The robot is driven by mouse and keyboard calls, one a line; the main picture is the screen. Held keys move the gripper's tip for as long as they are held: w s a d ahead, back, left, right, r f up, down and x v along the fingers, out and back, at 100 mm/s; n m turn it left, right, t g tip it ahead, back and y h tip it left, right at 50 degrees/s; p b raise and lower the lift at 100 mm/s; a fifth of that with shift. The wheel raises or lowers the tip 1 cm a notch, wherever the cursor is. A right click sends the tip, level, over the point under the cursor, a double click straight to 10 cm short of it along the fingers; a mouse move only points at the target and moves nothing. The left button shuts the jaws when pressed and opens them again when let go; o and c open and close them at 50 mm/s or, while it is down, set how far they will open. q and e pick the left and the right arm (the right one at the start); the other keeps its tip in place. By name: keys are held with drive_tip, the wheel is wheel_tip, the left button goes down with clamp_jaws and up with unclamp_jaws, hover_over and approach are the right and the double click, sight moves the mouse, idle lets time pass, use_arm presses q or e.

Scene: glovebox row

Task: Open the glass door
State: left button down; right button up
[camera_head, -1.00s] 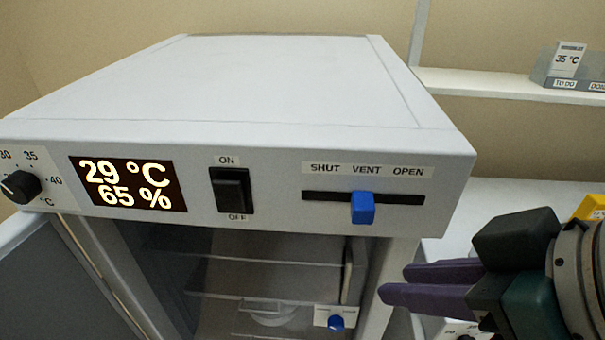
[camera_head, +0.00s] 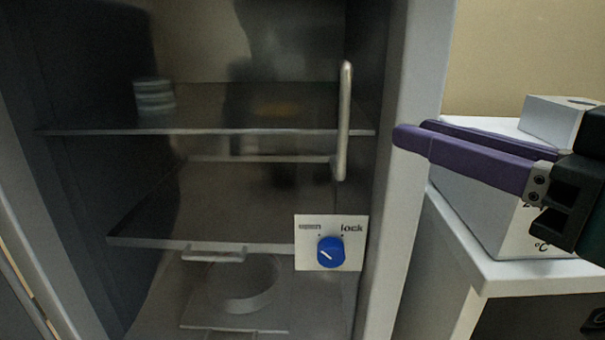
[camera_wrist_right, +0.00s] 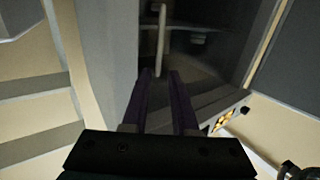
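The glass door (camera_head: 255,165) fills the front of the grey cabinet and looks closed; shelves show through it. Its upright metal bar handle (camera_head: 343,120) is near the right edge. Below the handle, a blue lock knob (camera_head: 330,252) sits on a white plate marked open and lock; its mark appears to point left, toward the open side. My right gripper (camera_head: 410,137) has purple fingers and is at the right of the handle, apart from it. In the right wrist view its fingers (camera_wrist_right: 160,75) are apart and empty, with the handle (camera_wrist_right: 161,38) beyond their tips. My left gripper is out of view.
The cabinet's right frame post (camera_head: 405,180) stands between the handle and my right gripper. A white box (camera_head: 480,215) stands on a white bench (camera_head: 510,277) at the right. An outer door panel (camera_head: 22,270) edges in at lower left.

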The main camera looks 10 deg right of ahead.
sight(348, 113)
drive_tip(key=x, duration=1)
drive_tip(key=shift+d+f, duration=0.1)
drive_tip(key=shift+d, duration=0.05)
clamp_jaws()
idle(1.3)
